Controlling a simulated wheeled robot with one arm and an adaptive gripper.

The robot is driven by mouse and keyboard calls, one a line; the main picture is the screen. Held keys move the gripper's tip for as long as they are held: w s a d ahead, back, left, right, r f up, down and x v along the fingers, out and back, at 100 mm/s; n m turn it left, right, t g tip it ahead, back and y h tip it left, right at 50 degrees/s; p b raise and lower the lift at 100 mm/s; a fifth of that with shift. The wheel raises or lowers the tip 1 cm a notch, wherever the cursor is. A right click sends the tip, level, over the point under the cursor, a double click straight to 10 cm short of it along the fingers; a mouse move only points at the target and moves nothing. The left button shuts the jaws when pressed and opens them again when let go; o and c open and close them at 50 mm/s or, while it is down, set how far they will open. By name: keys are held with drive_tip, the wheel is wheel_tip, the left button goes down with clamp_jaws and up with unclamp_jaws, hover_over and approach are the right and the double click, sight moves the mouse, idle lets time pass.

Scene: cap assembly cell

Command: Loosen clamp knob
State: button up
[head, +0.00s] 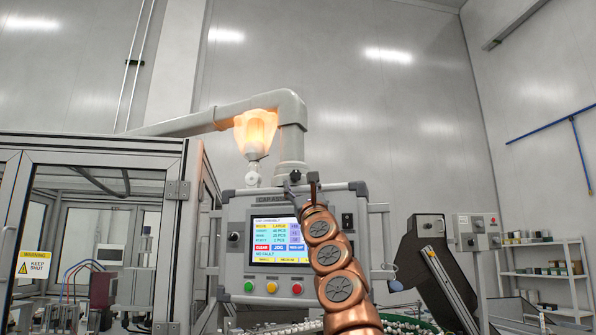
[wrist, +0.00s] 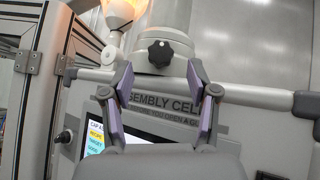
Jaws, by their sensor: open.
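The clamp knob (wrist: 160,52) is a black, lobed knob on the front of a pale grey round collar (wrist: 180,47) above the control panel. In the wrist view it sits at the upper middle, between and beyond my fingertips. My gripper (wrist: 160,68) is open and empty, with one purple-padded finger on each side of the knob's line. I see no contact with the knob. In the head view my gripper (head: 300,184) is at the panel's top edge, at the foot of the grey support post (head: 291,145). The knob is not clear there.
The control panel (head: 236,230) has a lit screen (head: 278,240) and coloured buttons below it. A glowing lamp (head: 255,133) hangs left of the post. A framed glass enclosure (head: 95,150) stands at left. A dark angled machine (head: 422,255) and shelves (head: 540,272) are at right.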

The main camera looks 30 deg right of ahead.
sight(296, 177)
drive_tip(key=shift+p+x, duration=1.85)
drive_tip(key=shift+p, duration=0.25)
clamp_jaws()
